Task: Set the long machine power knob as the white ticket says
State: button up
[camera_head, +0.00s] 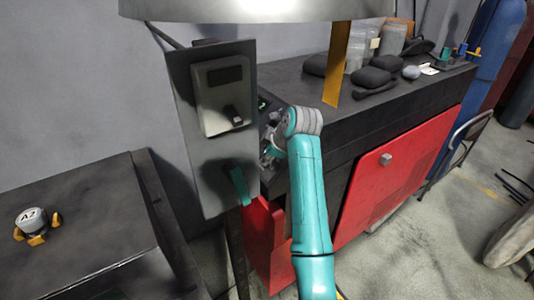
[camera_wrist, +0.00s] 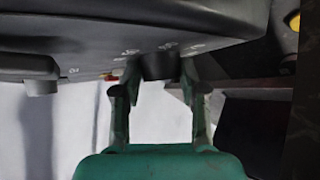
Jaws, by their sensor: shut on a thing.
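In the wrist view, my gripper (camera_wrist: 158,82) has its green fingers on either side of a dark round knob (camera_wrist: 158,66) on the underside of a dark panel face (camera_wrist: 225,20). Pale markings sit around this knob, too blurred to read. A second dark knob (camera_wrist: 40,76) is at the left of the same face. In the head view, my gripper (camera_head: 271,146) is at the machine behind the upright grey panel, partly hidden by my wrist, and the held knob cannot be made out. A small white card (camera_head: 429,70) lies at the bench's far end; its writing is too small to read.
The upright grey panel (camera_head: 211,175) carries a box with a dark switch (camera_head: 233,115), close left of my gripper. A dark bench (camera_head: 300,88) with red doors (camera_head: 400,165) runs behind my arm.

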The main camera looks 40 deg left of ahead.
dwell(0.3)
jog(key=o, duration=1.1)
jog(key=shift+o, duration=0.2)
jog(key=v, duration=1.2)
jog(key=shift+s+d+f, duration=0.1)
